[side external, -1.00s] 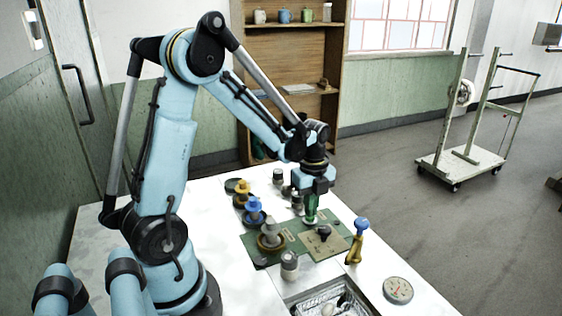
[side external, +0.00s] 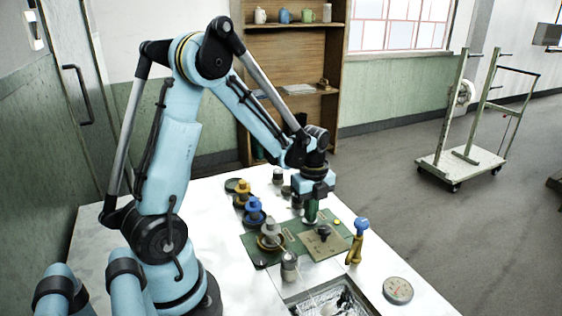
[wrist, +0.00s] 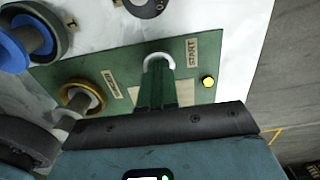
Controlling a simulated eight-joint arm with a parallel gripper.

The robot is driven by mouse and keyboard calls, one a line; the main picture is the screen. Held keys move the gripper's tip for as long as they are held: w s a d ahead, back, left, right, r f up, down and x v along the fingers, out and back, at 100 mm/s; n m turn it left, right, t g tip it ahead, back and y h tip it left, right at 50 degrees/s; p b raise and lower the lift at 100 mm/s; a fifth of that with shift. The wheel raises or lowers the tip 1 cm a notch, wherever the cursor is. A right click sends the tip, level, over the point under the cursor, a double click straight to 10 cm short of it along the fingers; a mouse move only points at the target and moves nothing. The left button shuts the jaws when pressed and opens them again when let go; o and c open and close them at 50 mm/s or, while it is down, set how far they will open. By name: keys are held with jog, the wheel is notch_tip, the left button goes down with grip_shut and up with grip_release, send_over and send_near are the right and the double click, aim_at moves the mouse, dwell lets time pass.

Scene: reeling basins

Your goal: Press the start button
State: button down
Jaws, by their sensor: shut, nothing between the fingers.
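The green panel (side external: 289,225) lies on the white table and carries a START label (wrist: 192,52). My gripper (side external: 311,220) points down at the panel with its green fingers together and nothing between them. In the wrist view the fingertips (wrist: 159,62) meet a pale round ring (wrist: 161,56) beside the START label. The start button appears to be under the fingertips and is mostly hidden, so I cannot see how far it is pressed. A small round yellow lamp (wrist: 208,81) near the label looks lit; it also shows in the side view (side external: 337,221).
Yellow (side external: 242,188), blue (side external: 254,206) and grey (side external: 270,229) knobs stand left of my gripper. A blue-topped brass lever (side external: 358,240) stands to the right. A basin (side external: 325,299) and a round gauge (side external: 398,290) are in front.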

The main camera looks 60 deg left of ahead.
notch_tip(320, 180, up, 14)
dwell(0.6)
dwell(0.5)
jog(key=s+d+n+t, duration=0.2)
jog(key=d+n, duration=0.4)
jog(key=n, duration=0.3)
jog(key=s+d+f+n+t, duration=0.1)
jog(key=s+d+n+t, duration=0.2)
jog(key=n, duration=0.6)
jog(key=d+t, duration=0.2)
jog(key=d, duration=0.1)
jog(key=shift+s+d, duration=0.25)
jog(key=shift+s, duration=0.1)
